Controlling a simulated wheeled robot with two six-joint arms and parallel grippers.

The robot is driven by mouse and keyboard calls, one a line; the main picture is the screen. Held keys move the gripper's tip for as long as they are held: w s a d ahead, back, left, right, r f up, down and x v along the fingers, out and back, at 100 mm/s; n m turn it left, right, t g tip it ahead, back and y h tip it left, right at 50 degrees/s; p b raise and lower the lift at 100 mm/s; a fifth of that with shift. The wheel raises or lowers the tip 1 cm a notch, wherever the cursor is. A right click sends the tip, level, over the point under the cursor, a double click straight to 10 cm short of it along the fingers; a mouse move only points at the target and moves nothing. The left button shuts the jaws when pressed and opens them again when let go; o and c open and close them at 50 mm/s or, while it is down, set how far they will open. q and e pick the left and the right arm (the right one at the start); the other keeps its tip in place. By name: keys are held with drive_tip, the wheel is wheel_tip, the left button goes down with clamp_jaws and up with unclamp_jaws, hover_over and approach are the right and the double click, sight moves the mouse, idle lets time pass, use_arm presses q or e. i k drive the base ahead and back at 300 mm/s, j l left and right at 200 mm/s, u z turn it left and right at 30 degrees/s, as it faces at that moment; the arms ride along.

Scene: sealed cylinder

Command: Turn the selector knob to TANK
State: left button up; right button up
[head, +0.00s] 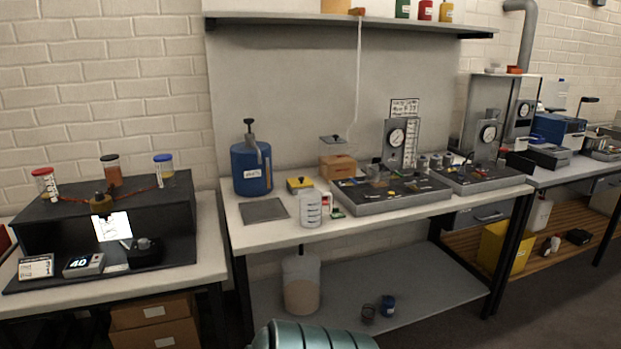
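No label reading TANK is legible at this distance, so I cannot tell which part is the selector knob. A grey panel unit (366,207) on the middle bench carries small dark fittings (376,172), a round gauge (397,136) and a labelled upright plate. A similar panel unit (468,185) with its own gauge (488,133) stands to its right. On the left bench, a black apparatus holds a brass-coloured round part (102,203) and a dark knob-like part (146,249). Neither of my grippers is in view.
A blue canister (251,168), a white measuring jug (311,210), a yellow box (299,184) and a flat grey plate (265,211) share the middle bench (290,236). A shelf (300,18) hangs above. A gap separates the left bench (207,235) from the middle one.

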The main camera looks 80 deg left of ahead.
sight(100, 196)
drive_tip(key=u, duration=3.95)
